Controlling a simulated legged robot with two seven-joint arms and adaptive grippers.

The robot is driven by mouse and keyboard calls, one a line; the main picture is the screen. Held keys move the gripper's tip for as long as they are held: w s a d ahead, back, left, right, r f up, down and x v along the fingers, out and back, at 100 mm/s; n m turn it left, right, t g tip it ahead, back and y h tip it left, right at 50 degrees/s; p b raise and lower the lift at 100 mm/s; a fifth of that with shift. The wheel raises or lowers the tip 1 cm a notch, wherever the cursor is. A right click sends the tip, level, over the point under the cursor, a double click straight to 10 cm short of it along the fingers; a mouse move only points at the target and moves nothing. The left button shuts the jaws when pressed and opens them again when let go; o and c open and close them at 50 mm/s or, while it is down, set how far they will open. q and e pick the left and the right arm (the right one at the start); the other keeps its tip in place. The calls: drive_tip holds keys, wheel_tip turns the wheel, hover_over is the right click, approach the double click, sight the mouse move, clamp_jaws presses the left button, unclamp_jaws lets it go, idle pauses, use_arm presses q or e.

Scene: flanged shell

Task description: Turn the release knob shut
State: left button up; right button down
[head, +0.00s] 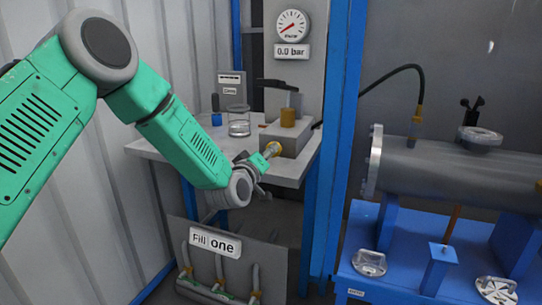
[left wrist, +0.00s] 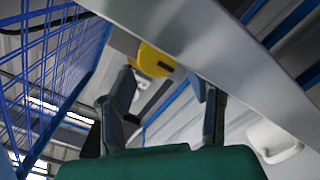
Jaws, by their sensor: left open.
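The release knob (head: 274,149) is a small brass-yellow round knob on the front of the grey pump block (head: 292,139), near the front edge of the shelf. In the left wrist view the knob (left wrist: 153,62) shows as a yellow disc just past the fingertips, partly hidden by the grey shelf edge. My left gripper (head: 265,168) is at the shelf's front edge, just below the knob. In the left wrist view its two fingers (left wrist: 160,80) are apart with nothing held between them. I cannot tell whether a finger touches the knob. My right gripper is out of view.
The grey shelf (head: 160,150) carries a glass beaker (head: 239,121) and a blue-based item (head: 216,118). A gauge (head: 292,26) above reads 0.0 bar. A blue post (head: 343,120) stands right of the shelf, then a flanged grey shell (head: 450,170) on blue supports.

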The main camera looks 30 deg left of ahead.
sight(271, 162)
use_arm(q)
drive_tip(key=shift+w+a, duration=0.1)
drive_tip(key=shift+w, duration=1.5)
drive_tip(key=c, duration=0.9)
drive_tip(key=shift+o, duration=0.2)
